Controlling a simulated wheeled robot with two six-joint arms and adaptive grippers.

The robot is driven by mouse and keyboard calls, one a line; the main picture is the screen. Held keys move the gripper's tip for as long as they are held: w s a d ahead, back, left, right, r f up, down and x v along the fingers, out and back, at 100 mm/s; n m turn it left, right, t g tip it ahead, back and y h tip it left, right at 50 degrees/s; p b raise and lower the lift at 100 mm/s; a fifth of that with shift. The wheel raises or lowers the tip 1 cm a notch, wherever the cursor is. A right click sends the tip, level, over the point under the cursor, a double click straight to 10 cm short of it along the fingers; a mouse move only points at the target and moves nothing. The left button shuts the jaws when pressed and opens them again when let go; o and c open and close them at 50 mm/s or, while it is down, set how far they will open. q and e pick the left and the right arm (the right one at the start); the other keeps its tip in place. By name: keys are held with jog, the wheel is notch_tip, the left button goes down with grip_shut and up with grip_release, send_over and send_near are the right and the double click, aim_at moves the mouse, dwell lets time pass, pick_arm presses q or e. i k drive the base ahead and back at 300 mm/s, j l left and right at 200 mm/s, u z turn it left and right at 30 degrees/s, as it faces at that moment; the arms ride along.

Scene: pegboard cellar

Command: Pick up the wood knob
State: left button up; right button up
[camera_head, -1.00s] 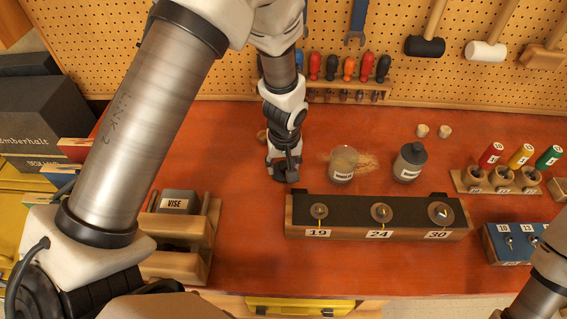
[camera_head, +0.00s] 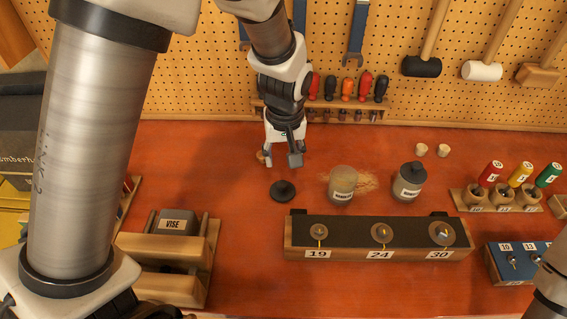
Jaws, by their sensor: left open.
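A small round brown thing (camera_head: 261,156), seemingly the wood knob, sits on the red-orange bench top (camera_head: 330,285), mostly hidden behind one finger of my left gripper (camera_head: 282,158). That gripper points down and is open. Nothing shows between its fingers. I cannot tell whether it touches the brown thing. A black knob (camera_head: 283,191) with a round base stands on the bench just in front of the gripper, apart from it. Only a piece of my right arm shows at the lower right edge; its gripper is out of view.
A grey jar (camera_head: 342,184) by wood shavings and a grey lidded jar (camera_head: 408,182) stand to the right. Two small light plugs (camera_head: 421,149) lie behind them. A wooden block with black top (camera_head: 340,229) and a vise (camera_head: 177,222) are in front.

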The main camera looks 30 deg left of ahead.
aim_at(261, 158)
jog(key=k+l, duration=0.3)
jog(key=k, duration=0.15)
jog(key=k+l, duration=0.35)
jog(key=k, duration=0.1)
